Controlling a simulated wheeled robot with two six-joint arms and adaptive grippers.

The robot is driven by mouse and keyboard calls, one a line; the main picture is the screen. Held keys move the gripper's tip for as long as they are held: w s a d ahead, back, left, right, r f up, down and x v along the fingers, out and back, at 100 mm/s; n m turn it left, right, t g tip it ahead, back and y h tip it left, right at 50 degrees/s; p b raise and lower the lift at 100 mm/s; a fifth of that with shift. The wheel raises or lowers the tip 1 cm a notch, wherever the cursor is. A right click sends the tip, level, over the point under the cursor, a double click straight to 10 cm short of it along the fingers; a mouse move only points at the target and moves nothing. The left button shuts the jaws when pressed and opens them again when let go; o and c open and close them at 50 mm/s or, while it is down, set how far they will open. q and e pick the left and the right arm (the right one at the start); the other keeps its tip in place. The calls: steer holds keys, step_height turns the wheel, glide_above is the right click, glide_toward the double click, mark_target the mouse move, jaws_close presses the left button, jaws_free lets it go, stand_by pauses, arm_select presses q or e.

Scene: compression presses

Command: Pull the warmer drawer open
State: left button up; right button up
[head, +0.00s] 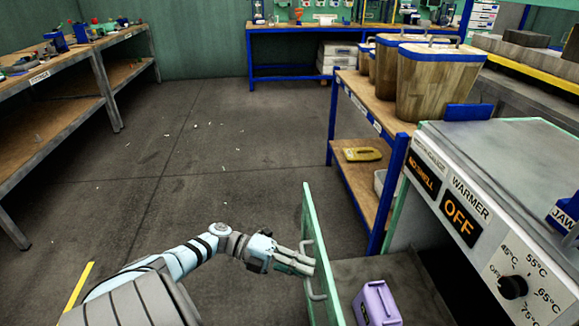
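The warmer (466,222) stands at the right, with an orange OFF display and a temperature dial. Its drawer is out to the left, and its pale green front panel (318,248) stands upright, seen nearly edge-on. A grey handle (319,297) is on the outer side of that panel. My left gripper (306,265) is at the handle, its fingers close together and covering the middle of it; it looks shut on the handle. A purple container (376,303) sits inside the drawer. My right gripper is not in view.
A blue-framed shelf (401,168) with wooden bins (437,85) and a yellow jug (362,154) stands behind the drawer. A workbench (62,77) runs along the left. Another bench (290,29) is at the back wall. The floor left of the drawer is mostly clear.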

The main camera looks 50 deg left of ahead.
arm_select(q)
steer(key=v, duration=1.1)
